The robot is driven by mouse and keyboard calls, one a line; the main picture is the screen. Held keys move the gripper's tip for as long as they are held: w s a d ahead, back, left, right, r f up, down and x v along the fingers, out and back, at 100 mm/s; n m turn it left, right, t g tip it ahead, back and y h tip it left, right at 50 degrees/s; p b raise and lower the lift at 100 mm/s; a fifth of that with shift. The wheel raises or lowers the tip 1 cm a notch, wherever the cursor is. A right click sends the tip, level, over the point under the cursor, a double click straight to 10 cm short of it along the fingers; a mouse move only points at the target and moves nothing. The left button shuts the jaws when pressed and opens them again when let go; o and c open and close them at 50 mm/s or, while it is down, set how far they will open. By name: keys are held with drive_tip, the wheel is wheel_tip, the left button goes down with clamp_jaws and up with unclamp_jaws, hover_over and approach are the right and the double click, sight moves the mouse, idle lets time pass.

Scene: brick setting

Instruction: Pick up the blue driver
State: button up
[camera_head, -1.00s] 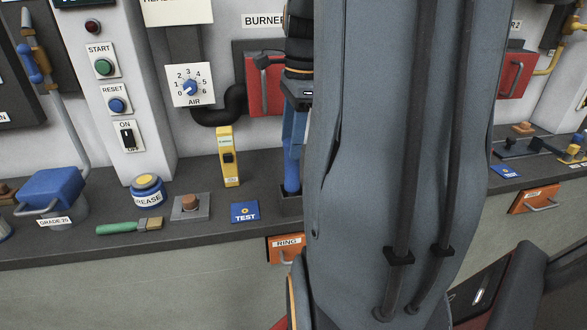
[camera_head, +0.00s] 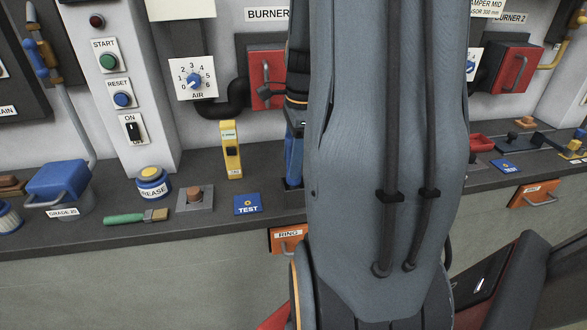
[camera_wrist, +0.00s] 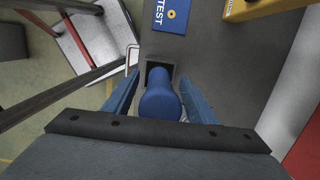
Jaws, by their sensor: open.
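The blue driver (camera_wrist: 160,103) stands upright in a small dark square holder (camera_wrist: 151,68) on the grey bench, its rounded handle uppermost. In the wrist view my gripper (camera_wrist: 159,92) is open, with one blue finger on each side of the handle. I cannot tell whether either finger touches it. In the head view my gripper (camera_head: 293,155) points down over the holder (camera_head: 292,189), and its blue fingers largely merge with the driver there. My arm hides the bench to the right of it.
A blue TEST card (camera_head: 246,204) lies left of the holder, with a yellow upright device (camera_head: 231,155) behind it. A grease tin (camera_head: 152,184) and a green-handled brush (camera_head: 135,217) are farther left. An orange RING drawer (camera_head: 287,238) sits below the bench edge.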

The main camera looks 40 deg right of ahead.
clamp_jaws()
drive_tip(key=shift+r, duration=0.1)
